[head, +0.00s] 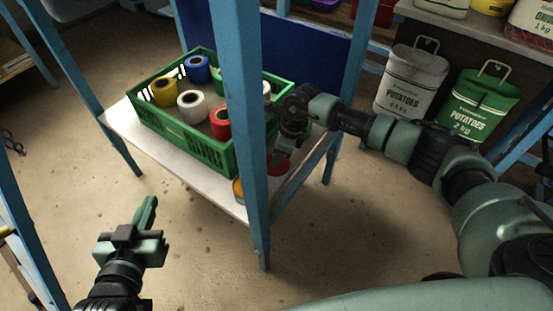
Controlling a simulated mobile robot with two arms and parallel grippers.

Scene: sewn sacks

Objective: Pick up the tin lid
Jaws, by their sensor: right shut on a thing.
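My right gripper (289,140) reaches in from the right, over the right end of the white shelf, just right of the blue post. It is shut on a small red thing (279,166), which I take to be the tin lid. The fingers and the post hide part of it, and I cannot tell whether it touches the shelf. My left gripper (147,212) is at the lower left, over the floor and away from the shelf. Its fingers show edge-on, so its opening is unclear.
A green crate (183,133) with several coloured rolls stands on the white shelf (122,124). A blue post (243,120) rises in front of it. An orange thing (238,191) sits half hidden behind the post. Potato sacks (410,82) hang at the back right. The floor in front is clear.

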